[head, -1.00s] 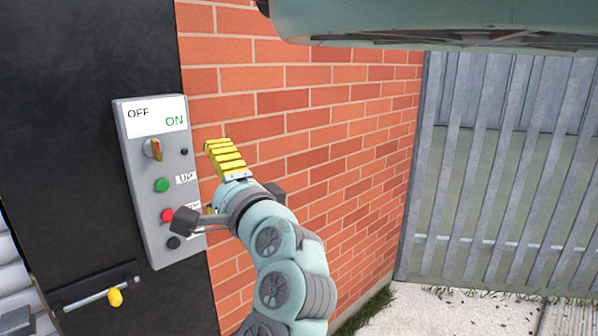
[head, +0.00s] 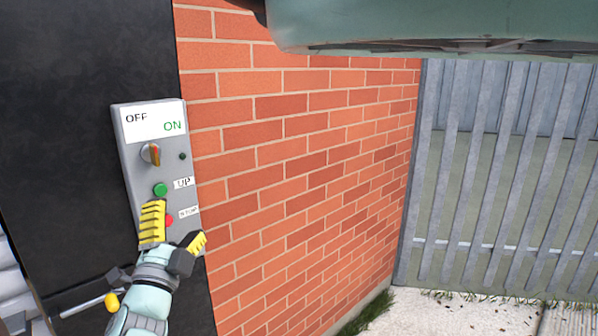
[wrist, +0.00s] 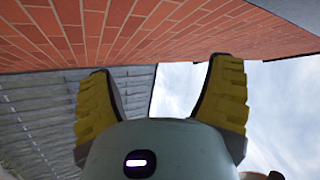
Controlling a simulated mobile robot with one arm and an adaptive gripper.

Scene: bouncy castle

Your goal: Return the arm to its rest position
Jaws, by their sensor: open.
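My gripper (head: 176,225) is in the lower left of the head view, in front of the lower part of a grey control box (head: 129,165). Its two yellow ribbed fingers are spread apart, with nothing seen between them. In the wrist view my gripper (wrist: 162,92) also shows open and empty, with brick wall and sky beyond. The fingers hide the box's lower part. I cannot tell whether they touch it.
A brick wall (head: 300,170) runs right of the box to a grey slatted fence (head: 500,180). A black panel (head: 60,130) is behind the box, with a bar handle (head: 85,306) low on it. Pale ground (head: 440,312) is open at lower right.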

